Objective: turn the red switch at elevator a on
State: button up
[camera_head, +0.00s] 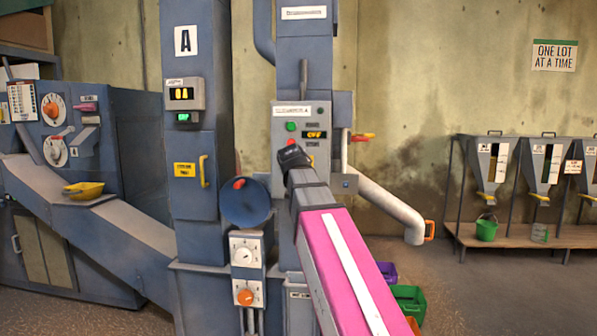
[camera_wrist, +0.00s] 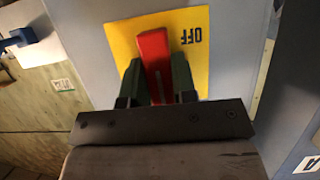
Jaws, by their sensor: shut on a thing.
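The red switch (camera_wrist: 154,58) shows in the wrist view on a yellow plate (camera_wrist: 203,78) marked OFF, which reads upside down there. My gripper (camera_wrist: 157,82) has its two dark fingers on either side of the red handle, shut on it. In the head view my gripper (camera_head: 293,157) is at the grey control panel (camera_head: 284,117) of elevator A (camera_head: 196,200). The panel's display (camera_head: 314,135) reads OFF. The switch itself is hidden behind my gripper and arm in the head view.
A blue round hopper (camera_head: 245,203) and two white dials (camera_head: 245,252) sit left of my arm. A pale pipe (camera_head: 392,208) with an orange end slopes out at right. Green and purple bins stand low beside my arm. Hoppers on a rack (camera_head: 492,170) stand far right.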

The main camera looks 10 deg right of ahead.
dwell(0.5)
jog(key=o, duration=0.9)
jog(key=v, duration=1.1)
jog(key=shift+w+f, duration=0.1)
notch_tip(320, 180, down, 30)
jog(key=w+d+n+g+y, duration=0.1)
jog(key=d+n+g+y, duration=0.1)
jog(key=g, duration=0.4)
jog(key=s+f+g, duration=0.2)
jog(key=s+f, duration=0.2)
jog(key=f, duration=0.5)
jog(key=s+f+n+g+y, duration=0.1)
jog(key=s+f, duration=0.3)
jog(key=f, duration=0.6)
jog(key=s+d+f+g+y, duration=0.1)
jog(key=s+f+g, duration=0.3)
jog(key=f, duration=0.5)
jog(key=shift+s+f+n, duration=0.3)
jog(key=shift+s+f, duration=0.05)
jog(key=shift+s, duration=0.2)
